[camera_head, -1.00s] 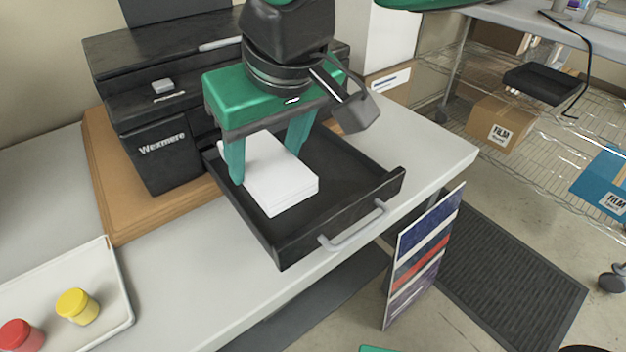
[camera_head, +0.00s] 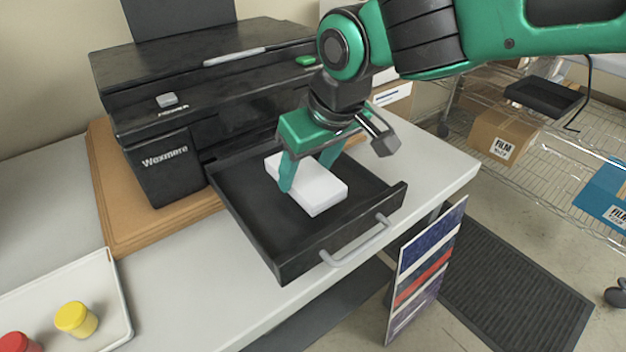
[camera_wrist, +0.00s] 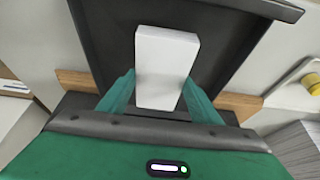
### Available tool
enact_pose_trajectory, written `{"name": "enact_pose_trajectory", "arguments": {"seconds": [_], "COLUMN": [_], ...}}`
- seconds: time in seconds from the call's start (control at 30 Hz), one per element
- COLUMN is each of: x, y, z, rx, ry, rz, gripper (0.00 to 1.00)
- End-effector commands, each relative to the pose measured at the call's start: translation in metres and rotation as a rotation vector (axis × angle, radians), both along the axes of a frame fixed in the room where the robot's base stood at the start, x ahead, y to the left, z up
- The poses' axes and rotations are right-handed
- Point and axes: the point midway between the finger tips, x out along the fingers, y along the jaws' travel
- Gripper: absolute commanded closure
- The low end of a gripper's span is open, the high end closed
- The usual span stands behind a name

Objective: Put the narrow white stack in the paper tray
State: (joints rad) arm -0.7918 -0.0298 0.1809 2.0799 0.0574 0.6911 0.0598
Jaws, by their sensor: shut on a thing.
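The narrow white stack (camera_head: 318,193) is a small block of white sheets inside the outline of the black paper tray (camera_head: 262,215). The tray is pulled out from the black Wexmere printer (camera_head: 160,165). My gripper (camera_head: 307,176) is shut on the stack, with one green finger on each long side. In the wrist view the stack (camera_wrist: 166,62) lies between the fingertips, over the tray (camera_wrist: 108,35). I cannot tell whether its underside touches the tray floor. Its rear end is partly hidden by the gripper.
The tray's front wall carries a grey handle (camera_head: 358,241). A white tray (camera_head: 50,290) with a yellow-lidded jar (camera_head: 76,318) and a red-lidded jar (camera_head: 14,344) sits at lower left. Bare grey counter (camera_head: 185,275) lies between. A wire shelf with boxes (camera_head: 500,137) stands at right.

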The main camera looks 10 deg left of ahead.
Motion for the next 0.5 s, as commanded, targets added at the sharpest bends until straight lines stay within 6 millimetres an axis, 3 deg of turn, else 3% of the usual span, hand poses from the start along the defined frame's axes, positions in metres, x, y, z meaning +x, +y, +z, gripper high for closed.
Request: {"name": "enact_pose_trajectory", "arguments": {"seconds": [0.2, 0.5], "x": [0.0, 0.0], "y": [0.0, 0.0], "z": [-0.029, -0.033], "rx": [-0.001, 0.0], "ry": [0.002, 0.0], "rz": [-0.001, -0.001], "gripper": [0.71, 0.71]}}
